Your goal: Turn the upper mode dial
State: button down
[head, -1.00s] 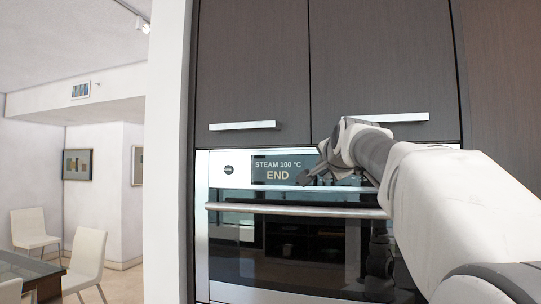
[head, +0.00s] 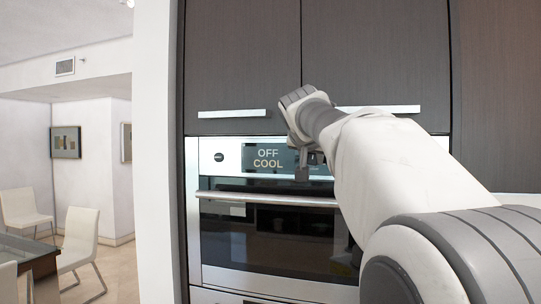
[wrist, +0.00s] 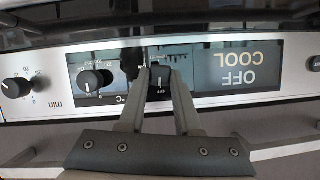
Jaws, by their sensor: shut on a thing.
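The upper oven's control panel (head: 230,162) has a display (head: 266,157) that reads "OFF COOL". The wrist view shows this display (wrist: 237,68) upside down. In that view, the black mode dial (wrist: 159,87) sits beside the display, with white marks around it. My gripper (wrist: 160,74) has one finger on each side of the dial and is shut on it. In the head view, my gripper (head: 302,174) is at the panel just right of the display, and the dial is hidden behind it.
Two more black knobs, a middle one (wrist: 90,80) and an end one (wrist: 15,87), share the panel. The oven door handle (head: 265,198) runs below the panel. Dark cabinets with bar handles (head: 232,113) are above. A white wall stands at the left.

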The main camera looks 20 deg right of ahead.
jog(key=shift+a+n+g+h, duration=0.1)
jog(key=shift+n+g+h, duration=0.2)
jog(key=shift+n, duration=0.2)
dwell(0.3)
jog(key=c, duration=0.6)
grip_release()
jog(key=shift+w, duration=0.1)
jog(key=b+v, duration=0.1)
jog(key=v, duration=1.6)
jog(key=shift+a, duration=0.25)
